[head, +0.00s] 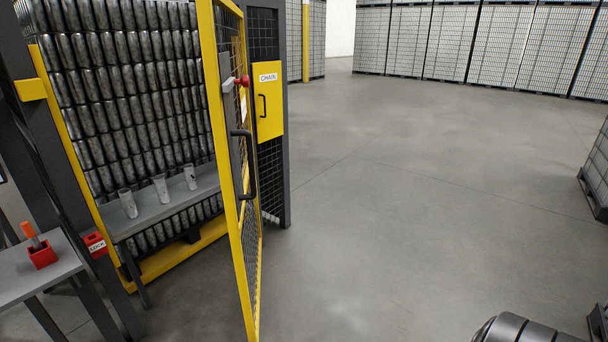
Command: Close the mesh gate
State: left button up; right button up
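The mesh gate (232,195) has a yellow frame and dark mesh. It stands open, swung out towards me and seen nearly edge-on. A black pull handle (250,165) and a latch with a red knob (242,82) are on it. Its far edge is near the dark mesh post panel, which bears a yellow box labelled CHAIN (268,100). A red box labelled LOCK (95,244) is on the post at the opposite, left side of the opening. Neither of my grippers is in view. A dark rounded part, apparently of my arm, shows at the bottom right.
Behind the opening, a shelf (205,182) with three cans stands before stacked cans (140,90). A grey table (45,268) with a red holder (42,255) and orange-handled tool is at left. Pallet stacks line the back and right. The floor (400,180) right of the gate is clear.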

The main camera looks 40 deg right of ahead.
aim_at(234, 181)
jog(key=z, duration=0.3)
jog(key=k, duration=0.75)
jog(key=z, duration=0.95)
jog(key=i, duration=1.55)
jog(key=u, duration=0.75)
jog(key=k, duration=0.5)
jog(key=z, duration=0.75)
jog(key=i, duration=0.6)
jog(key=u, duration=0.65)
